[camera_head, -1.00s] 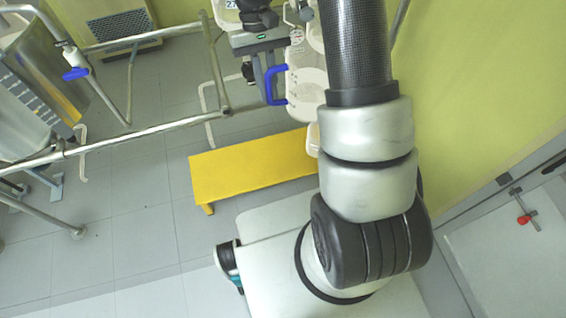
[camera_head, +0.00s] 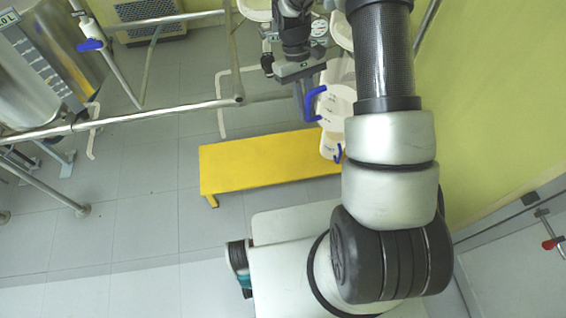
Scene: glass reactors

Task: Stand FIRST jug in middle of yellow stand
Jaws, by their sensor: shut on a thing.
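My gripper (camera_head: 307,102) is shut on the blue handle of a white jug (camera_head: 338,106), at the upper right of the view. The jug hangs beside my gripper, partly hidden by my arm. The yellow stand (camera_head: 255,166) is a low bench on the floor, below my gripper in the picture. Its visible top is bare, and its right end is hidden behind my arm and white jug parts. Which jug is the FIRST one cannot be read here.
Another blue handle (camera_head: 338,153) shows with white plastic near the stand's right end. More white containers are partly seen at the top. A metal rail frame (camera_head: 150,109) crosses the left, near steel vessels (camera_head: 38,70).

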